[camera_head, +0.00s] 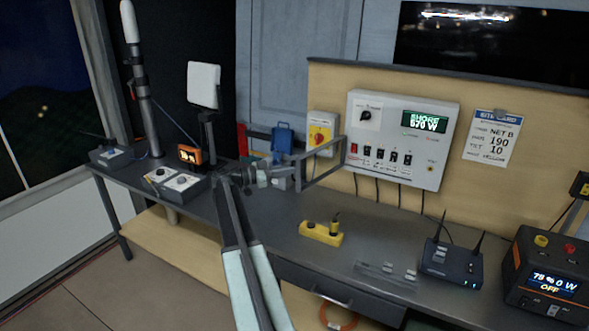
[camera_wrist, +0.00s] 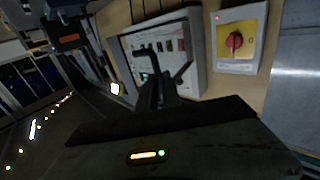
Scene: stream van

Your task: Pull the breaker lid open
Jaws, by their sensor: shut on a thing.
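The breaker lid (camera_head: 322,149) is a thin grey open frame. In the head view it stands swung out to the left from the lower left side of the white power panel (camera_head: 440,110). My gripper (camera_head: 291,174) is at its outer left end and shut on it. Several breaker switches (camera_head: 380,155) show uncovered on the panel front. In the wrist view my gripper (camera_wrist: 160,88) is dark and lies in front of the panel (camera_wrist: 197,60), so the exact contact is hard to see.
A yellow box with a red rotary switch (camera_head: 321,133) is close behind the lid. A blue container (camera_head: 283,136) stands behind my gripper. A yellow object (camera_head: 320,234) lies on the grey counter (camera_head: 300,262). A router (camera_head: 452,262) and a power station (camera_head: 548,275) stand at right.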

